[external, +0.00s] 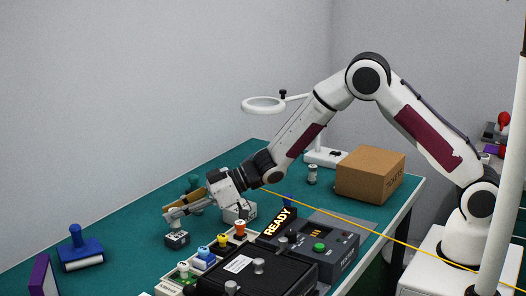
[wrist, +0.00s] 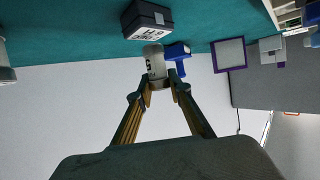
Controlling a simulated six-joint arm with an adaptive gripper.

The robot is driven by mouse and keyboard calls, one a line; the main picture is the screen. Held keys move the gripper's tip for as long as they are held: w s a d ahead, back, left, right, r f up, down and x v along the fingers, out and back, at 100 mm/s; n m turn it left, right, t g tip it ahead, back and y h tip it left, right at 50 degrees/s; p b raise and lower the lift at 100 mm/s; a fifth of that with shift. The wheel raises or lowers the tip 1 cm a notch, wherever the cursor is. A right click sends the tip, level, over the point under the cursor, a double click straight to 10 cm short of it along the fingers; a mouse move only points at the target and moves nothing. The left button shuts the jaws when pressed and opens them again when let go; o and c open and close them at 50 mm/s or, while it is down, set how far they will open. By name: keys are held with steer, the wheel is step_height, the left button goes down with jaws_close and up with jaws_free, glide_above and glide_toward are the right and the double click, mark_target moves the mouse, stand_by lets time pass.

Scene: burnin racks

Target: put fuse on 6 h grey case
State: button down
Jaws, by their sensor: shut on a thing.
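My gripper (wrist: 159,86) is shut on a pale grey cylindrical fuse (wrist: 154,62) with dark printing, held at the fingertips in the wrist view. Beyond the fuse in that view is a dark grey case (wrist: 146,20) with a white label that appears upside down and seems to read 6 H. In the external view my gripper (external: 173,213) reaches low over the teal bench, with the small dark case (external: 177,240) just below its fingertips. I cannot tell whether the fuse touches the case.
A blue stamp-like object (external: 78,250) and a purple upright item (external: 42,275) stand at left. A lighter case (external: 239,212) sits behind my gripper. A dark tester (external: 325,252) with a READY sign and a tray of coloured knobbed pieces (external: 205,258) are in front. A cardboard box (external: 370,175) is at right.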

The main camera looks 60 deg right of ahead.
steer(key=shift+f, duration=0.55)
steer(key=shift+f, duration=0.1)
steer(key=c, duration=1.8)
jaws_free()
steer(key=shift+c, duration=0.2)
steer(key=shift+s+d+r, duration=0.4)
steer(key=shift+d, duration=0.05)
steer(key=v, duration=1)
steer(key=shift+s+d+r, duration=0.15)
steer(key=shift+s+d, duration=0.05)
